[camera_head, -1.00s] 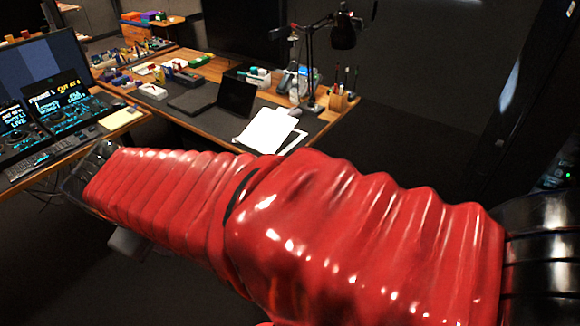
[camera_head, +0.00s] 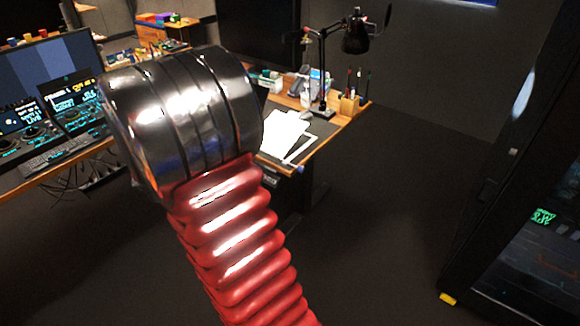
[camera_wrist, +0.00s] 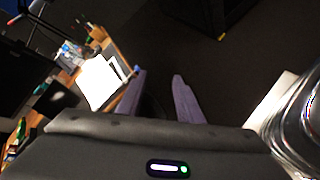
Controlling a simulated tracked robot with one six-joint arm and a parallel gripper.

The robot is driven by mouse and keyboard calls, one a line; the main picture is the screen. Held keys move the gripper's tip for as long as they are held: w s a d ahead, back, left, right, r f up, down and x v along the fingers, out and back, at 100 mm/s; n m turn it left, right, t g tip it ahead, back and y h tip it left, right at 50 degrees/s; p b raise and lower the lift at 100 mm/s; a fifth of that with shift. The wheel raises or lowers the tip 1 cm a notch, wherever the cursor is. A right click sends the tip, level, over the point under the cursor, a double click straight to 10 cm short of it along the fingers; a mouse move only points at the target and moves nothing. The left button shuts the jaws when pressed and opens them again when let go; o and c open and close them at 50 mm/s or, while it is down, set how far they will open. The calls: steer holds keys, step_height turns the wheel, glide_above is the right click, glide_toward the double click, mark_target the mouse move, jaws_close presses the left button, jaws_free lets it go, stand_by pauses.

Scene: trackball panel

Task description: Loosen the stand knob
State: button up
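I cannot make out the stand knob in either view. Trackball control panels (camera_head: 68,108) stand on the desk at the left of the head view, with lit screens; my arm hides part of that desk. My gripper (camera_wrist: 159,76) shows only in the wrist view. Its two purple-grey fingers are apart with dark floor between them, and nothing is held. It is well away from the panels, which do not show in the wrist view.
A wooden desk (camera_head: 335,121) stands behind my arm. It carries white papers (camera_head: 285,133), a black lamp (camera_head: 357,38) and a pen holder (camera_head: 349,103). A dark cabinet (camera_head: 470,235) stands at the right. Dark floor between desk and cabinet is clear.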

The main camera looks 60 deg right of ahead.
steer(key=w+d+f+n+g+h, duration=0.15)
steer(key=d+f, duration=0.25)
steer(key=d, duration=0.4)
steer(key=n+t+h, duration=0.3)
steer(key=n+h, duration=0.3)
steer(key=n, duration=0.4)
glide_toward(299, 171)
steer(key=a, duration=0.2)
steer(key=shift+w+a, duration=0.15)
steer(key=shift+w, duration=0.05)
steer(key=d, duration=0.4)
steer(key=s+d, duration=0.1)
steer(key=d, duration=0.4)
steer(key=s+d, duration=0.1)
steer(key=d, duration=0.3)
steer(key=shift+s+d, duration=0.1)
steer(key=shift+d, duration=0.25)
steer(key=shift+c, duration=0.5)
